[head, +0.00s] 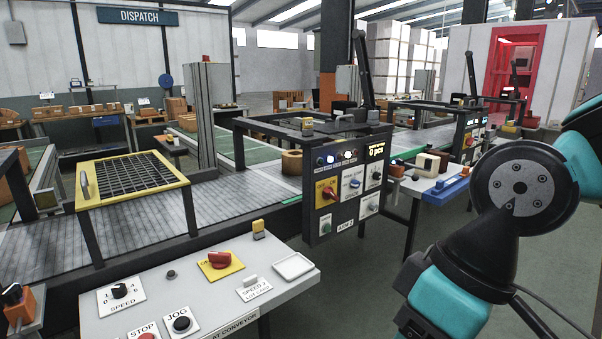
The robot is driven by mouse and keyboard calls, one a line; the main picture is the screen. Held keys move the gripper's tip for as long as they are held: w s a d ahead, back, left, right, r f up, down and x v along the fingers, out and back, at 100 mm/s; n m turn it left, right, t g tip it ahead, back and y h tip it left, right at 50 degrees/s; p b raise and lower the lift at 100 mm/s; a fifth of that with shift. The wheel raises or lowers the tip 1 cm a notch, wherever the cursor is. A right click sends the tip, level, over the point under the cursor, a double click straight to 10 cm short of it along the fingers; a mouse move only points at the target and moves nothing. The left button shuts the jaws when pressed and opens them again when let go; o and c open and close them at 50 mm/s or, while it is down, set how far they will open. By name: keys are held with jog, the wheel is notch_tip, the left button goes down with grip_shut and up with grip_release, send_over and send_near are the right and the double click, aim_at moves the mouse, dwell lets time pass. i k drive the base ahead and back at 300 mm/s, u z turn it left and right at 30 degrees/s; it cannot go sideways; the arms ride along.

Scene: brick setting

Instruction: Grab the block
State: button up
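A tan, brown-sided block (291,163) sits on the conveyor belt (240,190), just left of the dark control box (345,190). A small yellow block-like piece (258,229) stands at the back edge of the light grey control panel (220,300) in front. I cannot tell which of these is the task's block. My teal and black arm fills the right side of the picture, apart from both. My gripper is not in this view, so its state and contents are hidden.
A yellow-framed grid guard (132,178) covers the belt at left. The front panel carries a red switch (220,260), several knobs and a white tray (293,266). Posts and a dark frame stand around the belt. Bare floor (370,280) shows between panel and arm.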

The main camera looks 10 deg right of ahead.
aim_at(292, 159)
jog(key=z, duration=1.15)
jog(key=i, duration=1.75)
jog(key=u, duration=0.45)
jog(key=i, duration=0.55)
jog(key=u, duration=0.6)
